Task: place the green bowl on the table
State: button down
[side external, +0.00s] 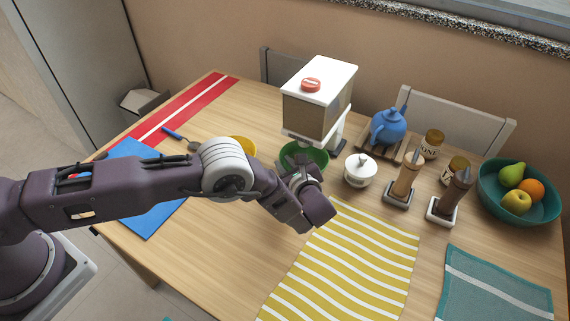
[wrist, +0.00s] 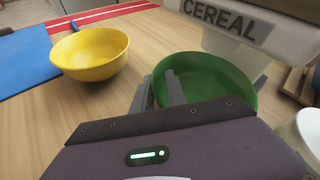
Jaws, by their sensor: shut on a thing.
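The green bowl (side external: 318,157) is under the spout side of the cereal dispenser, near the middle of the table (side external: 235,260). In the wrist view the green bowl (wrist: 225,75) lies just ahead of my gripper, with its near side partly hidden. My gripper (side external: 298,168) is shut on the bowl's left rim; its fingers also show in the wrist view (wrist: 160,88). The bowl looks upright. I cannot tell whether its base touches the table.
The cereal dispenser (side external: 317,105) stands right over the bowl. A yellow bowl (wrist: 90,52) is to the left. A white lidded pot (side external: 360,172) and two mills (side external: 404,180) stand to the right. A yellow striped cloth (side external: 345,265) lies in front. Bare wood shows left of the cloth.

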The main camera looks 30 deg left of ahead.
jog(key=c, duration=1.3)
grip_release()
jog(key=v, duration=1.2)
jog(key=shift+w+d, duration=0.1)
